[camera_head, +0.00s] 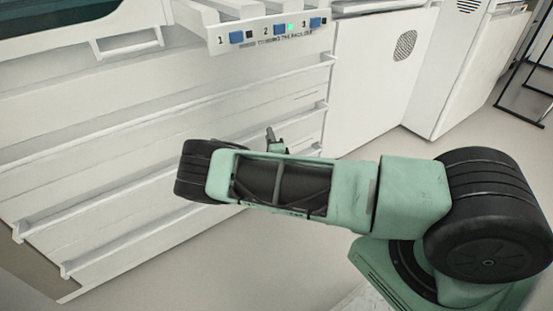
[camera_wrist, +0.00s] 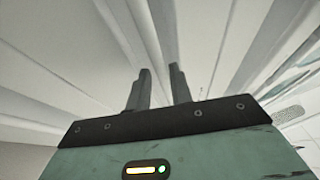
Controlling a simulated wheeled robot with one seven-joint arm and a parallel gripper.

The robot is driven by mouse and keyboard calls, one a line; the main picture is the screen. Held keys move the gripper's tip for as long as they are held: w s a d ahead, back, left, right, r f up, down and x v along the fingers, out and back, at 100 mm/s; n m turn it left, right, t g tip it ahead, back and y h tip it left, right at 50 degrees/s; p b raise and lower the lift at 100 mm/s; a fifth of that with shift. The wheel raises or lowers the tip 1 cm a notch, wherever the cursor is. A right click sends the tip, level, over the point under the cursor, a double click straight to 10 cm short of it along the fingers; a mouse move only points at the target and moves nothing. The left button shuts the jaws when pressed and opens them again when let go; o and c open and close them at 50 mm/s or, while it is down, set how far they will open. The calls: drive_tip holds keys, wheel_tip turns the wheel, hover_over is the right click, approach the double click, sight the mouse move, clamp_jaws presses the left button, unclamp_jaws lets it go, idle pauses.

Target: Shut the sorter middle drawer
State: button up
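The sorter is the white cabinet on the left of the head view, with long drawer fronts that have full-width handle ledges. The middle drawer (camera_head: 90,197) has its ledge running from the lower left up to the right, and part of it is hidden behind my arm. From this angle I cannot tell how far it stands out. My gripper (camera_head: 272,141) is mostly hidden behind my forearm, near the right part of the drawer fronts. In the wrist view my gripper (camera_wrist: 160,70) shows two dark fingers apart, with nothing between them. Pale drawer ledges and panels lie beyond the fingertips.
A panel with blue numbered buttons and a green light (camera_head: 290,27) is on top of the sorter. A white cabinet with a round vent (camera_head: 404,46) stands to the right. A black metal frame (camera_head: 530,75) is at far right. Grey floor (camera_head: 455,135) shows between.

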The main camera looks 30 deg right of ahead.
drive_tip(key=p+v, duration=0.3)
drive_tip(key=v, duration=1.1)
drive_tip(key=shift+p, duration=0.3)
drive_tip(key=s+a+r+m+g+h, duration=0.1)
drive_tip(key=s+r+m+g+h, duration=0.4)
drive_tip(key=m+g, duration=0.55)
drive_tip(key=s+a+r+m+g+h, duration=0.1)
drive_tip(key=s+r+m+g+h, duration=0.1)
drive_tip(key=s+r+m+g, duration=0.9)
drive_tip(key=s+a+r+m+t+y, duration=0.2)
drive_tip(key=s+a+r+m+y, duration=0.5)
drive_tip(key=a+m, duration=0.3)
drive_tip(key=s+a+r+m+t+y, duration=0.1)
drive_tip(key=s+a+r+m+y, duration=0.4)
drive_tip(key=a+r+m+y, duration=0.35)
wheel_tip(320, 180, up, 33)
drive_tip(key=m+p, duration=0.1)
drive_tip(key=p, duration=3.3)
drive_tip(key=shift+a+h+p, duration=0.3)
drive_tip(key=shift+a+h, duration=0.05)
